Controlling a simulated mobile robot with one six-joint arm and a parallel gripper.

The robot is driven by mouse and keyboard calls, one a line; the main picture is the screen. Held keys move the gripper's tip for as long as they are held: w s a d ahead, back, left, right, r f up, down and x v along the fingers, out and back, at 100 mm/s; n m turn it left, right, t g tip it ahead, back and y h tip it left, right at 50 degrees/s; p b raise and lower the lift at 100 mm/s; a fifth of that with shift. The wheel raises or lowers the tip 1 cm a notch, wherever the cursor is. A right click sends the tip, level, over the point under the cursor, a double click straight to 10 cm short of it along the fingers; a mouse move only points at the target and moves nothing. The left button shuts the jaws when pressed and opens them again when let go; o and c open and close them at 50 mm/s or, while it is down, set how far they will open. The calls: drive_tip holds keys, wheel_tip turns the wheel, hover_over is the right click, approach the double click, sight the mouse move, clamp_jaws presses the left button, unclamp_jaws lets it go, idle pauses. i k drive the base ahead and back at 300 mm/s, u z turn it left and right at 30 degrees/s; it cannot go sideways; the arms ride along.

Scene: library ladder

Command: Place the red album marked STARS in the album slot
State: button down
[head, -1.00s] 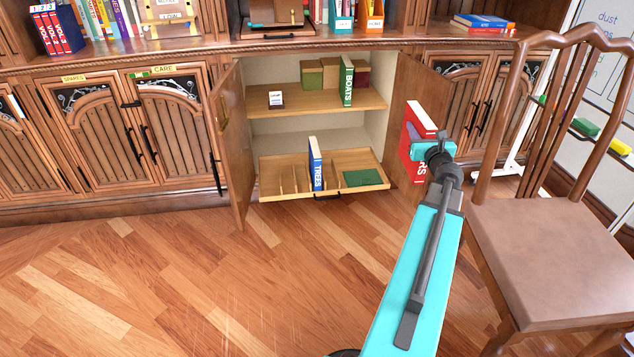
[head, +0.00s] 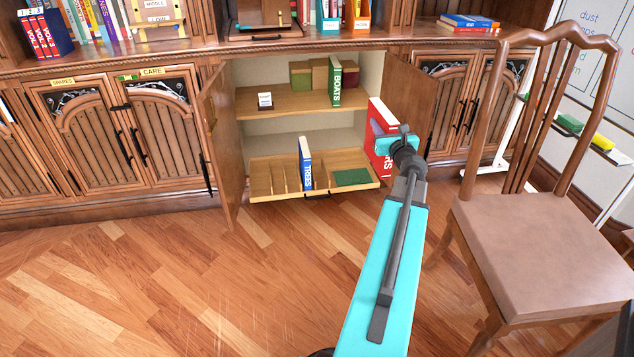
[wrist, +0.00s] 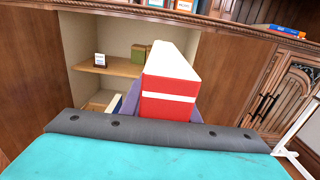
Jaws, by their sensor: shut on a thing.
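The red album (head: 378,150) has white page edges and white letters on its lower spine, partly hidden by my arm. It stands upright at the right side of the open cabinet, before the right door. My gripper (head: 394,145) is shut on it. In the wrist view the red album (wrist: 168,95) fills the middle, above the gripper's dark edge. A pulled-out wooden tray (head: 262,180) with upright dividers sits low in the cabinet. The blue TREES book (head: 305,165) stands in it, with empty slots to its left and a green pad (head: 351,177) to its right.
The green BOATS book (head: 336,85), a small white card (head: 265,101) and boxes (head: 301,75) are on the upper shelf (head: 290,103). The open left door (head: 220,145) flanks the tray. A wooden chair (head: 540,220) stands at right. The floor in front is clear.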

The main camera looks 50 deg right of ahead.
sight(319, 180)
drive_tip(key=z, duration=0.05)
drive_tip(key=i, duration=1)
